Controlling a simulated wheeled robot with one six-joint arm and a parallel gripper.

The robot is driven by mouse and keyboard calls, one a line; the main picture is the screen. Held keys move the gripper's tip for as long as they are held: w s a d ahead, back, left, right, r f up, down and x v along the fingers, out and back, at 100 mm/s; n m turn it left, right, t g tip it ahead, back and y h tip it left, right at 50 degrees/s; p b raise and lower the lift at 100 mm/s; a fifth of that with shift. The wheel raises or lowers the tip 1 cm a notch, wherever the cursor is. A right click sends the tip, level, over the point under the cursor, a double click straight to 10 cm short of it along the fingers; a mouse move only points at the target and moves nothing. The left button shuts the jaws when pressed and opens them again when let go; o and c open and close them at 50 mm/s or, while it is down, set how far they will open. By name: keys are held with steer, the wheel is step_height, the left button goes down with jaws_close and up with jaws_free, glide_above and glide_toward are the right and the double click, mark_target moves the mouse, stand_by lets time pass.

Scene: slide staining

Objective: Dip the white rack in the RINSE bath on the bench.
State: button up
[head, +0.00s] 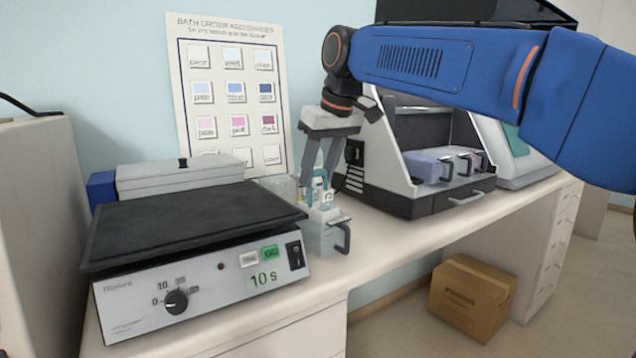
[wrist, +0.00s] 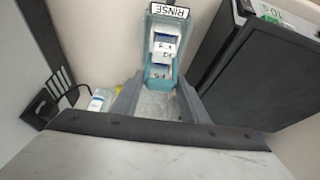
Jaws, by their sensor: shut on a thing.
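My gripper (head: 320,182) points down over the bench and is shut on the upper part of the white rack (head: 321,197). In the wrist view my gripper's fingers (wrist: 160,100) reach to either side of it. The rack carries labelled slides (wrist: 163,45). The pale translucent RINSE bath (head: 318,238) stands on the bench directly below the gripper, with a dark handle at its right. The RINSE label (wrist: 167,11) shows in the wrist view. The rack's lower part is hidden, so I cannot tell how deep it sits in the bath.
A hotplate-like device (head: 195,260) marked 10 s stands close left of the bath. A glass vessel (head: 278,186) is behind it. A white cabinet with several coloured handled baths (head: 445,168) stands to the right. Bare bench (head: 400,240) lies right of the bath.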

steer(key=shift+r, duration=3.5)
